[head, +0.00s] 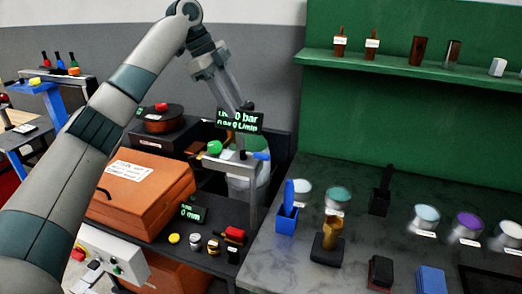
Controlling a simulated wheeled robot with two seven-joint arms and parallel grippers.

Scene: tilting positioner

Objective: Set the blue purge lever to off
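A small blue lever (262,156) sticks out to the right from the grey metal stand (252,195), below a black display (240,121). The display reads 0 bar and a L/min value that is hard to read. A green round knob (214,147) is on the left of the same stand. My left gripper (239,104) points down from above, just over the display and higher than the blue lever. Its two pale fingers look apart with nothing between them; the tips are blurred near a dark knob. My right gripper is out of view.
An orange-brown case (140,195) and a dark unit with a red knob (162,107) lie left of the stand. On the dark bench right stand a blue holder (287,223), several small jars and a brass piece (333,225). A green panel with a shelf (420,65) rises behind.

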